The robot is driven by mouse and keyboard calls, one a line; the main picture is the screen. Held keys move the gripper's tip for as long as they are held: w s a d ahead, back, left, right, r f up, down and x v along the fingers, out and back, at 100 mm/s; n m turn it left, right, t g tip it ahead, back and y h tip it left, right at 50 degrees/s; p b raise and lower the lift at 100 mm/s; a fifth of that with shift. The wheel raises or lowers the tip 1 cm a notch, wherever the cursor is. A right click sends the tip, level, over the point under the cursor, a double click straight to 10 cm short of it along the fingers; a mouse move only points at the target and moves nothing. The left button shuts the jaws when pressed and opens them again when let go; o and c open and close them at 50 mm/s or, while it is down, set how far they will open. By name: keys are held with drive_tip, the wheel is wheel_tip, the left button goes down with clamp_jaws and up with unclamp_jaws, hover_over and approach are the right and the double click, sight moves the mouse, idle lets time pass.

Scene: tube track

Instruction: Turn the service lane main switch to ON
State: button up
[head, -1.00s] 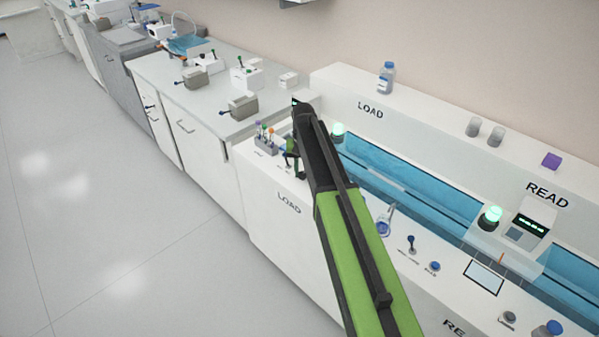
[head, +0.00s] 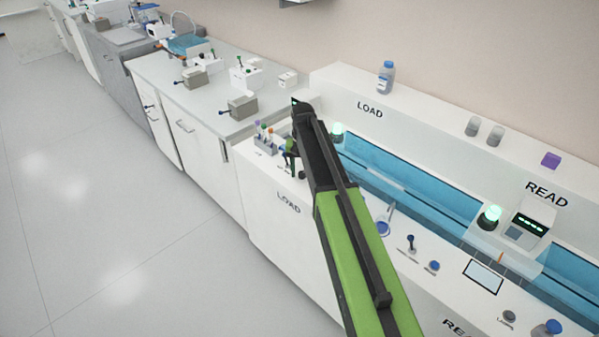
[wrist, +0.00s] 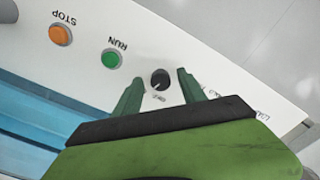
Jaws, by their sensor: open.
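A round black knob (wrist: 160,78) with a pale pointer mark sits on the white panel in the wrist view. The mark seems to point toward the lower left, near a short upside-down label that I cannot read for sure. My gripper (wrist: 160,76) is open, with one green finger on each side of the knob and a gap on both sides. I cannot tell how far above the panel the fingertips are. In the head view my gripper (head: 291,160) is at the LOAD end of the bench, and the knob is hidden there.
A green RUN button (wrist: 111,59) and an orange STOP button (wrist: 60,35) lie to the left on the same panel. A rack of colored-cap tubes (head: 266,140) stands close beside my gripper. A blue channel (head: 410,185) runs along the bench. The floor in front is clear.

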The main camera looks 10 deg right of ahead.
sight(302, 173)
wheel_tip(302, 173, up, 17)
drive_tip(key=p, duration=1.7)
drive_tip(key=shift+r, duration=0.2)
drive_tip(key=s+a+n, duration=0.1)
drive_tip(key=s+n, duration=0.2)
drive_tip(key=s, duration=2)
drive_tip(key=shift+s+f, duration=0.2)
drive_tip(key=shift+a, duration=0.1)
